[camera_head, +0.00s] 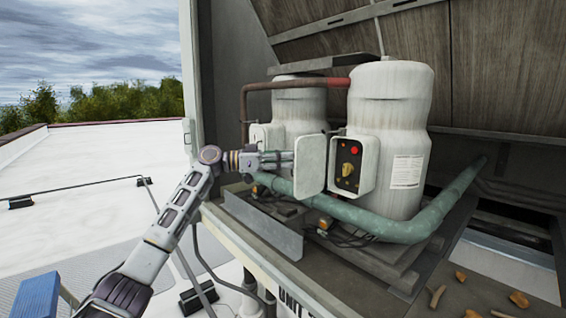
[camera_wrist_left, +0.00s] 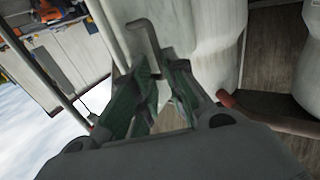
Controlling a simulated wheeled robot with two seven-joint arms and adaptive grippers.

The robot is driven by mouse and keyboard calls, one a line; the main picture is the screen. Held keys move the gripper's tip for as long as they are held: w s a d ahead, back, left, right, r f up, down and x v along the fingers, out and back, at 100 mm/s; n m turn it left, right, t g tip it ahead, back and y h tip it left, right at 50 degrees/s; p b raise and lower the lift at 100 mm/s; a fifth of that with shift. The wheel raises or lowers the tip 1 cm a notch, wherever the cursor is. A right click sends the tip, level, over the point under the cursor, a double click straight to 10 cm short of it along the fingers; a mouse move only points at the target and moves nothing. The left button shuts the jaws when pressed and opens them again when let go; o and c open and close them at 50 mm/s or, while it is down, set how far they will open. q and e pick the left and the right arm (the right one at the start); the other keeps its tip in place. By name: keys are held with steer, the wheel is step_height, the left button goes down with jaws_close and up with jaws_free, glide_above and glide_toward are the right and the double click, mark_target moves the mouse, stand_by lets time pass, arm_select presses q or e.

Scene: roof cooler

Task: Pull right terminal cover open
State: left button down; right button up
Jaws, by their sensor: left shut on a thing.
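The right terminal cover (camera_head: 309,166) is a pale panel that stands swung out to the left of its box in the head view. The open terminal box (camera_head: 348,165) shows a red button and a yellow knob on a black face, on the front of the right white tank (camera_head: 392,110). My left gripper (camera_head: 287,160) reaches from the left to the cover's left side and is shut on it. In the left wrist view, a grey bent handle (camera_wrist_left: 146,40) runs between the fingertips (camera_wrist_left: 157,72). The exact contact is partly hidden. My right gripper is out of view.
A left tank (camera_head: 298,105) with its own pale box stands behind my gripper. A green pipe (camera_head: 385,228) curves below the box, and a rusty pipe (camera_head: 285,85) runs above. A metal rail (camera_head: 262,222) edges the platform. Debris (camera_head: 518,299) lies front right.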

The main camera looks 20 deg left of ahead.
arm_select(q)
steer(key=shift+w+a+r, duration=0.15)
steer(key=shift+w+r, duration=0.15)
steer(key=shift+w, duration=0.2)
stand_by(0.5)
steer(key=c, duration=1.7)
jaws_free()
steer(key=shift+o, duration=0.4)
steer(key=shift+w+d, duration=0.1)
steer(key=shift+d, duration=0.1)
steer(key=shift+a, duration=0.1)
steer(key=v, duration=1.2)
steer(key=shift+a+f, duration=0.15)
steer(key=shift+f, duration=0.1)
